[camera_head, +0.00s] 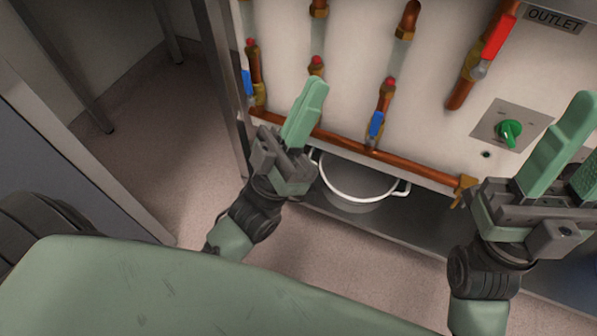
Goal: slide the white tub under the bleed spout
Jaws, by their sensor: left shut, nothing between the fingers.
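The white tub (352,196) is round with a white rim and side handles. It sits on a low grey shelf (414,238) under the copper pipe, its back partly hidden by the pipe and panel edge. A brass fitting (466,184), which looks like the bleed spout, is at the pipe's right end, to the right of the tub. My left gripper (307,112) is shut and empty, pointing up in front of the panel. It overlaps the tub's left side in the picture; I cannot tell whether they touch. My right gripper (575,145) is open and empty at the right, beyond the spout.
The pale panel (345,75) carries vertical copper pipes, blue-handled valves (375,125), a red-handled valve (499,38) and a green knob (509,130). A metal post (222,70) stands left of the panel. The shelf between tub and spout looks clear.

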